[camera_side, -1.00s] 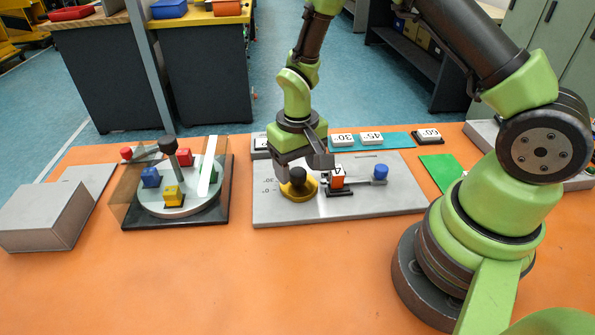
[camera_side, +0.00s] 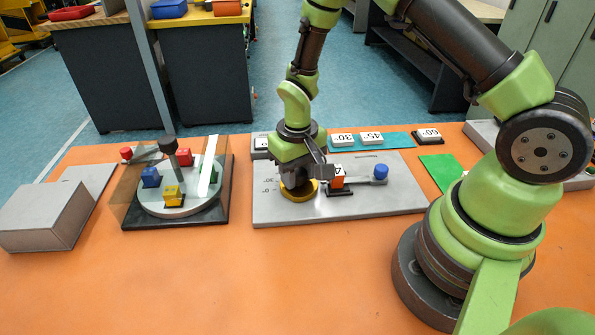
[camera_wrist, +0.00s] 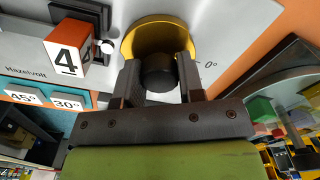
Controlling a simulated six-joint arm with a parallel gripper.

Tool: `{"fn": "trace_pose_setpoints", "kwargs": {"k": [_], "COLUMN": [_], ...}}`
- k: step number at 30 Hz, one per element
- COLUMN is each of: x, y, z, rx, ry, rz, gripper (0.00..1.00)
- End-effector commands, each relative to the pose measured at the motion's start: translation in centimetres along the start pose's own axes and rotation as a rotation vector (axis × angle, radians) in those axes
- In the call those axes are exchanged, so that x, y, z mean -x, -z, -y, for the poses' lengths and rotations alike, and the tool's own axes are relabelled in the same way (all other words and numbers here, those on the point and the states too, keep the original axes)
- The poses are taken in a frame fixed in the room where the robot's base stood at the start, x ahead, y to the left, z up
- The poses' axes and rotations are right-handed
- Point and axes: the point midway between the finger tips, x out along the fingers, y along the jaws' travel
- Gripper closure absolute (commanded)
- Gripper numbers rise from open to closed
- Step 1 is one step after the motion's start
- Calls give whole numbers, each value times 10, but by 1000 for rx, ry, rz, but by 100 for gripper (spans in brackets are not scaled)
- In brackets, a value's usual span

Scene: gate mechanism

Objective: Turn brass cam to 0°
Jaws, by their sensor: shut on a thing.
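The brass cam (camera_side: 300,196) is a gold disc on the grey plate, with a dark knob standing on it. In the wrist view the brass cam (camera_wrist: 160,35) lies beyond my fingers, and a "0°" mark shows on the plate to its right. My gripper (camera_side: 296,183) is down at the cam in the side view. In the wrist view my gripper (camera_wrist: 159,75) has its two fingers on either side of the dark knob (camera_wrist: 158,72), shut on it. The side view hides most of the knob.
An orange block marked 4 (camera_wrist: 68,47) stands close beside the cam on the grey plate (camera_side: 400,202). A blue knob (camera_side: 381,171) is to its right. Numbered tiles (camera_side: 371,139) lie behind. A turntable with coloured blocks (camera_side: 180,207) stands at left.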

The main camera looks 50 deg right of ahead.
Motion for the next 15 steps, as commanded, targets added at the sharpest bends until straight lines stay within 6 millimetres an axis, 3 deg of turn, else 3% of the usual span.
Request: {"fn": "trace_pose_setpoints", "kwargs": {"k": [15], "x": [1], "y": [0], "z": [0], "rx": [350], "ry": [1], "rz": [1], "gripper": [88]}}
